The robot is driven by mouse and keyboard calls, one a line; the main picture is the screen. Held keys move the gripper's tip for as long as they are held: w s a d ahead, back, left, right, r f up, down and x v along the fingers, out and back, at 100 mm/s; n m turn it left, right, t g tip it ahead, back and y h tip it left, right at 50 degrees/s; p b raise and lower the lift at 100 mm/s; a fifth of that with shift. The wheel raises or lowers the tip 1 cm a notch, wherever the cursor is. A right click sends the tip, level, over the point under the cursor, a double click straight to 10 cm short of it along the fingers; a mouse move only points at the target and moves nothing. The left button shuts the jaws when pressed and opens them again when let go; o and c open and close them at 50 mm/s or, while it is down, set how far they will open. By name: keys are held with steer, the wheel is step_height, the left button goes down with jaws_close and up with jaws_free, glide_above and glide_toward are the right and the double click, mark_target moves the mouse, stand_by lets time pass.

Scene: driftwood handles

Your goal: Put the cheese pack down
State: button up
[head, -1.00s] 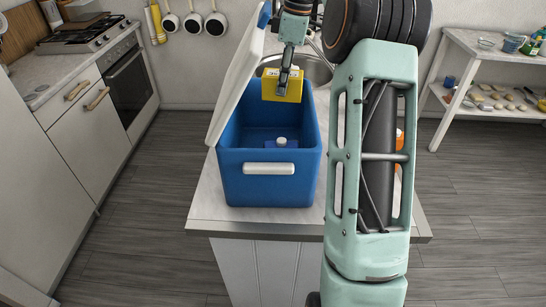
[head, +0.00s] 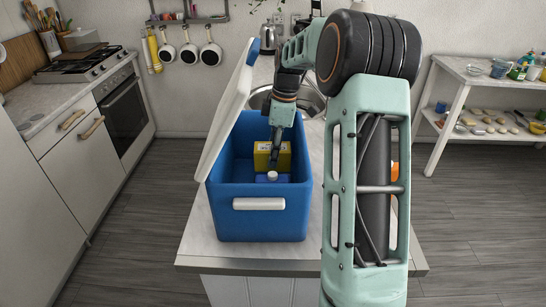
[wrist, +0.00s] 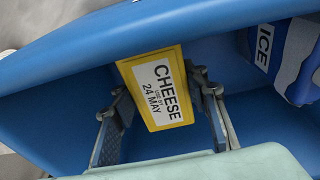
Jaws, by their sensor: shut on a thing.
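I cannot tell whether the pack touches the cooler floor.
A blue ice pack (wrist: 285,55) with a white cap (head: 272,176) is in the cooler, close to the cheese pack. The cooler's white lid (head: 228,108) stands open on the left. The cooler sits on a pale counter (head: 200,244) beside a sink (head: 310,102).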

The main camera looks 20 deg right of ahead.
steer(key=shift+f, duration=0.85)
steer(key=shift+f, duration=0.1)
steer(key=shift+f+b, duration=0.3)
steer(key=shift+f, duration=0.1)
steer(key=shift+f, duration=0.15)
steer(key=o, duration=1.5)
steer(key=shift+c, duration=0.2)
steer(key=shift+r, duration=0.5)
steer(key=r, duration=0.4)
steer(key=d+r, duration=0.1)
steer(key=r, duration=0.7)
steer(key=shift+s+d+r, duration=0.1)
steer(key=shift+s+d, duration=0.2)
steer(key=shift+d, duration=0.05)
